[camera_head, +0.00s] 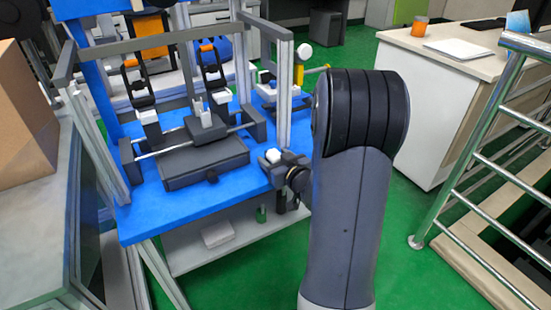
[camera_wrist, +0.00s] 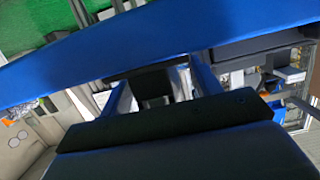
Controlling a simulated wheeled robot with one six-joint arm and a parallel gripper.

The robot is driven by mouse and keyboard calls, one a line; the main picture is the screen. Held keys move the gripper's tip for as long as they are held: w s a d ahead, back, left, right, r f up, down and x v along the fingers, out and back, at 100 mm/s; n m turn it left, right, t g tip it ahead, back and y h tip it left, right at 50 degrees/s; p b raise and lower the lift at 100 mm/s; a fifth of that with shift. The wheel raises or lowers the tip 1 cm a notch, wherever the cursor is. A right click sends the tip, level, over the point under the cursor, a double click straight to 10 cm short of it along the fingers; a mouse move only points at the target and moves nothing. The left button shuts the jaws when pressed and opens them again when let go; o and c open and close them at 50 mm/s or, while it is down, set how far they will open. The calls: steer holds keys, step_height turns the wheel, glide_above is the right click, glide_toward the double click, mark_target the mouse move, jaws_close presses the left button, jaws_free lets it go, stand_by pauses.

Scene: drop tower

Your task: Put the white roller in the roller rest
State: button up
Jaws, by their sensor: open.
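My gripper shows in the wrist view (camera_wrist: 160,80) with its two blue fingers apart and the blue table edge beyond them. A dark block shows between the fingers; I cannot tell whether it is part of my gripper. In the head view, my wrist is beside the right edge of the blue table (camera_head: 150,218), partly hidden by my arm. A small white round piece (camera_head: 304,51) shows at the back right of the rig; I cannot tell whether it is the white roller. I cannot make out the roller rest for sure.
The drop tower rig (camera_head: 205,160) with its grey frame stands on the blue table. A shelf below holds a white block (camera_head: 217,233) and a green item (camera_head: 261,213). A cardboard box (camera_head: 28,120) is at left. A metal railing (camera_head: 470,155) and white desk (camera_head: 430,100) are at right.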

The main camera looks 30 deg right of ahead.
steer(key=shift+s, duration=0.1)
steer(key=s+r+p, duration=0.2)
steer(key=s, duration=0.8)
steer(key=shift+s+d, duration=0.15)
steer(key=shift+s, duration=0.1)
steer(key=w, duration=0.3)
steer(key=w+f+b, duration=0.1)
steer(key=w, duration=0.3)
steer(key=w+f+b, duration=0.1)
steer(key=w, duration=0.2)
steer(key=shift+w+a+f, duration=0.1)
steer(key=shift+w+a, duration=0.05)
steer(key=shift+a, duration=0.05)
steer(key=shift+w+r+p, duration=0.2)
steer(key=shift+r+p, duration=0.65)
steer(key=shift+r, duration=0.15)
steer(key=shift+r+p, duration=0.45)
